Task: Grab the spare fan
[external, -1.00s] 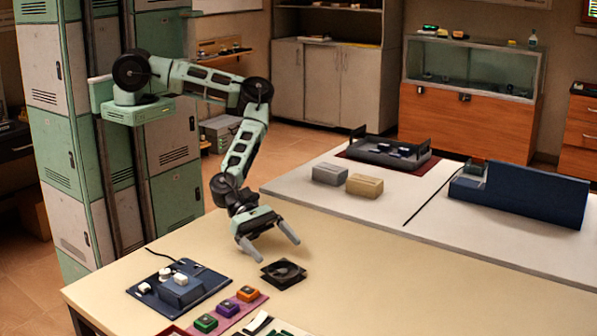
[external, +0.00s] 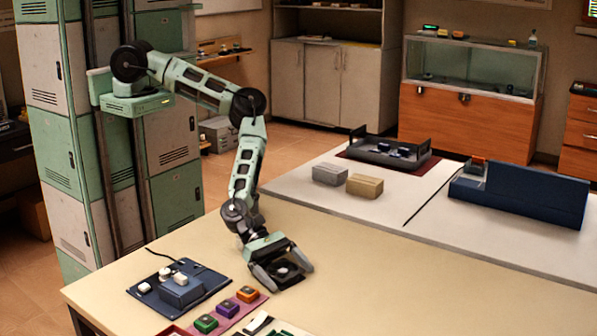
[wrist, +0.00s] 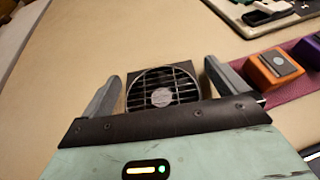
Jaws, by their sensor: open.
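The spare fan (external: 287,275) is a small dark square fan lying flat on the near beige table. In the wrist view the fan (wrist: 162,92) shows its round grille and pale hub between my fingers. My gripper (external: 284,280) is low over the table with its two grey fingers spread on either side of the fan. In the wrist view my gripper (wrist: 160,85) is open, with a gap visible between each finger and the fan. The near part of the fan is hidden by the gripper body.
Orange (external: 247,294), purple (external: 228,307) and green (external: 206,323) blocks sit on a maroon strip close by. A dark blue board (external: 180,288) with white-topped parts lies to the left. The table right of the fan is clear.

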